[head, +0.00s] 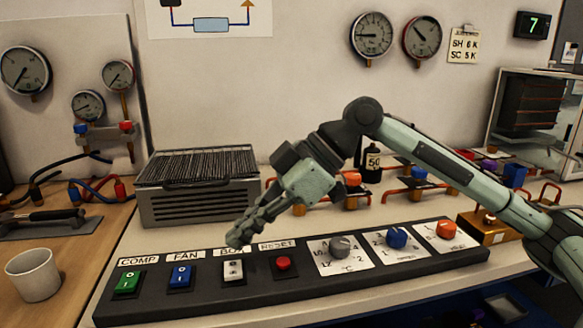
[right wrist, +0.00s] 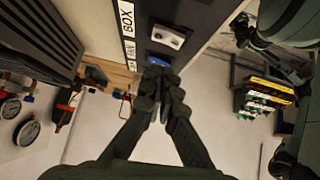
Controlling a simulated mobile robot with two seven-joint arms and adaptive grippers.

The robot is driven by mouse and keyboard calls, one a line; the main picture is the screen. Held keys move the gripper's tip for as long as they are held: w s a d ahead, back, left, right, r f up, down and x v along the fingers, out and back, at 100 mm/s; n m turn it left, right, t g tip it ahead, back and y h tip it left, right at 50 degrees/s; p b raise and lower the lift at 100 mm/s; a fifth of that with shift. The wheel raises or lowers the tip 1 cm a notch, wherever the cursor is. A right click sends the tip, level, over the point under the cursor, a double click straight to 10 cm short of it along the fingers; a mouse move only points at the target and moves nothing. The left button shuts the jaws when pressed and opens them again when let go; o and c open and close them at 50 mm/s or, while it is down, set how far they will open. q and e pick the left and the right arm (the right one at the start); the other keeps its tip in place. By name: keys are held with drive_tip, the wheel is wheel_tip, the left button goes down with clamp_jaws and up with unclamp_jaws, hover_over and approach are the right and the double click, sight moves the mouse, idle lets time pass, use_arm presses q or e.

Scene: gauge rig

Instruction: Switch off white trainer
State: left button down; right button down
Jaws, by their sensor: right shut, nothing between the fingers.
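The white rocker switch (head: 233,269) sits on the dark sloping control panel (head: 300,303), under the label reading BOX. My right gripper (head: 236,239) is shut and empty. In the head view its fingertips are just above the white switch and overlap its label. In the right wrist view the white switch (right wrist: 168,36) shows beyond the fingertips (right wrist: 157,66), which partly cover the blue switch. I see a gap between the tips and the white switch in the head view; contact does not show. My left gripper is not in view.
Left of the white switch are a blue switch (head: 180,275) and a green switch (head: 128,282). Right of it are a red button (head: 283,263) and several knobs. A grey ribbed box (head: 198,204) stands behind the panel. A white mug (head: 33,275) stands at the left.

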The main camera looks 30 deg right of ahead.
drive_tip(key=w+v, duration=0.1)
drive_tip(key=v, duration=0.9)
drive_tip(key=shift+d+b, duration=0.2)
drive_tip(key=shift+b, duration=0.15)
drive_tip(key=shift+f, duration=0.1)
